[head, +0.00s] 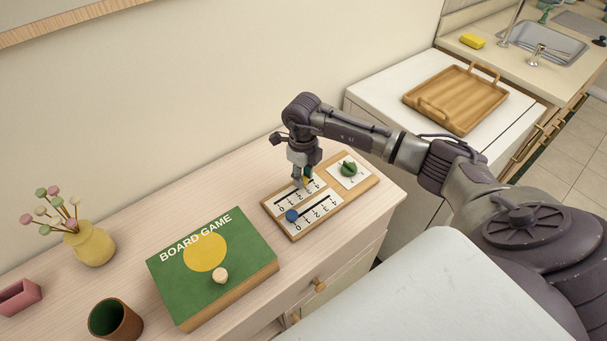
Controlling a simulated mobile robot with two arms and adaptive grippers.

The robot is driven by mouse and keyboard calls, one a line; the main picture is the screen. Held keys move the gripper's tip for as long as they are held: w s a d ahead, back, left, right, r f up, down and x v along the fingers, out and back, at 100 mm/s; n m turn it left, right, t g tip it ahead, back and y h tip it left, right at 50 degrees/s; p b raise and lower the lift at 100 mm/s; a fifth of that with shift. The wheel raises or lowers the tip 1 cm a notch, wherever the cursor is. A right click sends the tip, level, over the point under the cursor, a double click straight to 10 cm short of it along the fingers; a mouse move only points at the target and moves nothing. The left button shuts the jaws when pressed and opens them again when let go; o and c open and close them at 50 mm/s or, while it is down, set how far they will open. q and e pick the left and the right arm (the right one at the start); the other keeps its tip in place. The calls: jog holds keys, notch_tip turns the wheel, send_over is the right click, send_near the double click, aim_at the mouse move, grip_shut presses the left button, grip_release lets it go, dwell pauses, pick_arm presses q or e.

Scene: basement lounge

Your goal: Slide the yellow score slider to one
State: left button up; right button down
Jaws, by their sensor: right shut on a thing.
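A wooden score board (298,234) lies on the pale dresser, with two numbered white slide tracks. My right gripper (304,184) comes down from above onto the rear track and is shut on the yellow score slider (306,181). Only a small bit of the slider shows between the fingers, towards the high-number end of the track. Its exact mark is hidden by the gripper. A blue slider (291,215) sits at the low end of the front track. My left gripper is not in view.
A green knob (348,168) sits on a white dial plate at the board's right end. A yellow vase (92,246) and brown cup (114,320) stand farther left. The wall is behind.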

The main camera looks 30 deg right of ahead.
aim_at(286, 197)
jog(key=a, duration=0.6)
jog(key=shift+s+b, duration=0.25)
jog(key=shift+b, duration=0.1)
jog(key=shift+d, duration=0.1)
jog(key=c, duration=0.8)
grip_release()
jog(key=shift+r, duration=0.2)
notch_tip(286, 197, up, 12)
jog(key=shift+f, duration=0.15)
